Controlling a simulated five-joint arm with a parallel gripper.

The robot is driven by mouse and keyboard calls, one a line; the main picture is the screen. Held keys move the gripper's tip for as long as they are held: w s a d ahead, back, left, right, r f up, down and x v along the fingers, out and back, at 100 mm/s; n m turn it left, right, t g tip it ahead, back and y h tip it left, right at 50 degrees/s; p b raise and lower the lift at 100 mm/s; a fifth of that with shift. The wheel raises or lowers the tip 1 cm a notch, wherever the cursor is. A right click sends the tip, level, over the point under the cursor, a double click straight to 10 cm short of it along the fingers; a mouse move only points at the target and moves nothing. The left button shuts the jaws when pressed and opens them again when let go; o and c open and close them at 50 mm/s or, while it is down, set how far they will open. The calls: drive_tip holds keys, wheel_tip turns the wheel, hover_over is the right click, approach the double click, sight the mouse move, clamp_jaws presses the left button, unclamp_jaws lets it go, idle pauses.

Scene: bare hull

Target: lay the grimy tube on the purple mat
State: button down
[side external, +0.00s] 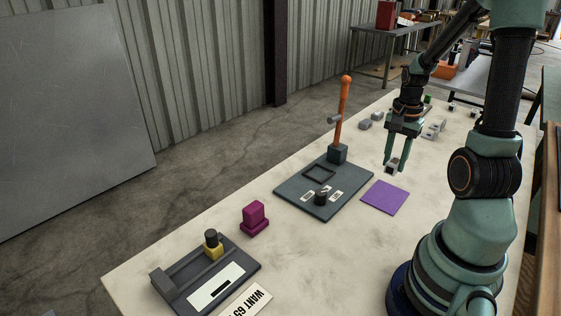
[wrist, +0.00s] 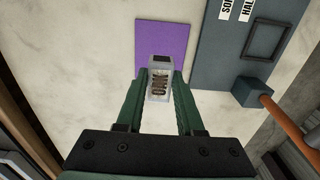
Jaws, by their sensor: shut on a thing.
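My gripper (side external: 394,168) is shut on a small pale grey piece with a brown, grimy-looking, ribbed middle, which I take as the grimy tube (wrist: 159,83). In the side view the tube is small and partly hidden between the fingertips. The purple mat (side external: 384,199) lies flat and bare on the table. The held tube is by the mat's far edge in the side view. In the wrist view the tube overlaps the near edge of the mat (wrist: 162,38). The gripper (wrist: 160,80) points down, and its exact height above the table is hard to tell.
A dark plate (side external: 292,194) with labels, a square frame, a black knob and an upright orange lever (side external: 343,112) stands beside the mat. Several small grey pieces (side external: 434,129) lie behind my gripper. A magenta block (side external: 254,217) and a dark fixture (side external: 190,288) are nearer the camera.

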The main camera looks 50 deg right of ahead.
sight(393, 161)
drive_tip(key=shift+f, duration=4.25)
drive_tip(key=shift+f, duration=0.1)
drive_tip(key=c, duration=0.5)
unclamp_jaws()
drive_tip(key=shift+c, duration=0.2)
wheel_tip(393, 161, up, 12)
drive_tip(key=shift+w+r, duration=0.1)
drive_tip(key=w+a+r+n+t, duration=0.2)
drive_tip(key=a+r+n, duration=0.1)
drive_tip(key=a+n, duration=0.3)
drive_tip(key=w+a+r+n+t, duration=0.1)
drive_tip(key=a+r+n, duration=0.3)
drive_tip(key=a, duration=0.6)
drive_tip(key=w+a+r+n+t, duration=0.2)
drive_tip(key=w+a+r+n, duration=0.1)
drive_tip(key=a+n, duration=0.5)
drive_tip(key=shift+w+a+r+t, duration=0.3)
drive_tip(key=shift+w+r, duration=0.1)
drive_tip(key=shift+r, duration=0.35)
